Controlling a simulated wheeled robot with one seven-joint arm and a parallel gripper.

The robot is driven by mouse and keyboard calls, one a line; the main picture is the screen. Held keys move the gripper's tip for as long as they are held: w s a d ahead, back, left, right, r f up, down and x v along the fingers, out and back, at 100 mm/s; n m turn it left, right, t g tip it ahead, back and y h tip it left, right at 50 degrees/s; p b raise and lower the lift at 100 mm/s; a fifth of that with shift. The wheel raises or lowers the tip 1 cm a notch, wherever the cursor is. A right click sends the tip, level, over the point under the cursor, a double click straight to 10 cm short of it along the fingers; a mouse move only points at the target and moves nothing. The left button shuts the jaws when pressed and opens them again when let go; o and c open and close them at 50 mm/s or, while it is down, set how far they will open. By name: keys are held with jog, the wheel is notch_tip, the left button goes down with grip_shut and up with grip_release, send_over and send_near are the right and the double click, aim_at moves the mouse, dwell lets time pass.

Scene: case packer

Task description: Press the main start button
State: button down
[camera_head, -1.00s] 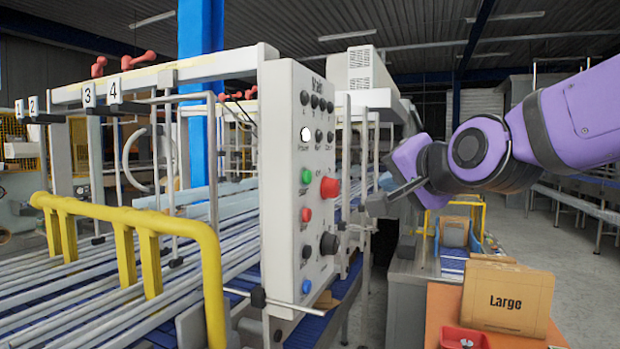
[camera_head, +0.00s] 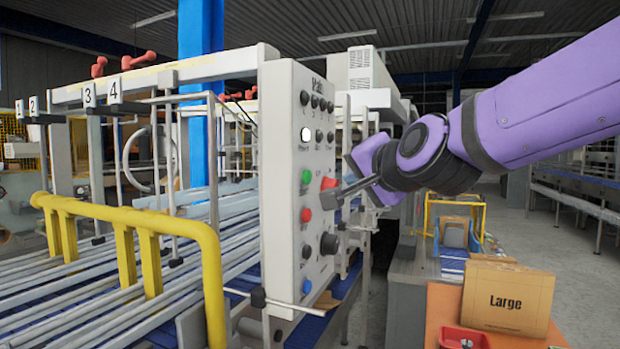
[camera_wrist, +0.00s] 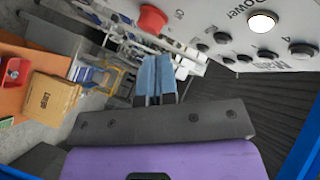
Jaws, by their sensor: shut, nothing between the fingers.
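A white control panel (camera_head: 283,235) headed "Main" stands upright at the centre of the head view. It carries a green button (camera_head: 306,177), a smaller red button (camera_head: 306,215) below it, and a large red knob (camera_head: 328,183) to the right. My gripper (camera_head: 330,199) is shut and empty, its tip pointing left at the panel, just below the large red knob and right of the green button. I cannot tell whether it touches the panel. In the wrist view the closed fingers (camera_wrist: 155,78) show below the red knob (camera_wrist: 152,20); the green button is out of that view.
The panel also has a lit white "Power" lamp (camera_head: 305,134), several black knobs and a blue button (camera_head: 306,286). A yellow rail (camera_head: 208,260) and conveyor rods lie to the left. A box marked "Large" (camera_head: 507,298) and a red tray (camera_head: 463,338) sit at lower right.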

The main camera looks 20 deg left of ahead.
jog(key=shift+w+a, duration=0.15)
jog(key=shift+a, duration=0.95)
jog(key=shift+w+a, duration=0.15)
jog(key=shift+a, duration=0.9)
jog(key=shift+a, duration=0.1)
dwell(0.4)
jog(key=shift+a, duration=0.3)
jog(key=shift+w+a, duration=0.1)
jog(key=shift+a, duration=0.4)
dwell(0.8)
dwell(0.3)
jog(key=shift+d, duration=0.9)
jog(key=shift+s+d, duration=0.25)
jog(key=shift+d, duration=1)
jog(key=shift+s+d, duration=0.25)
jog(key=shift+d, duration=1.1)
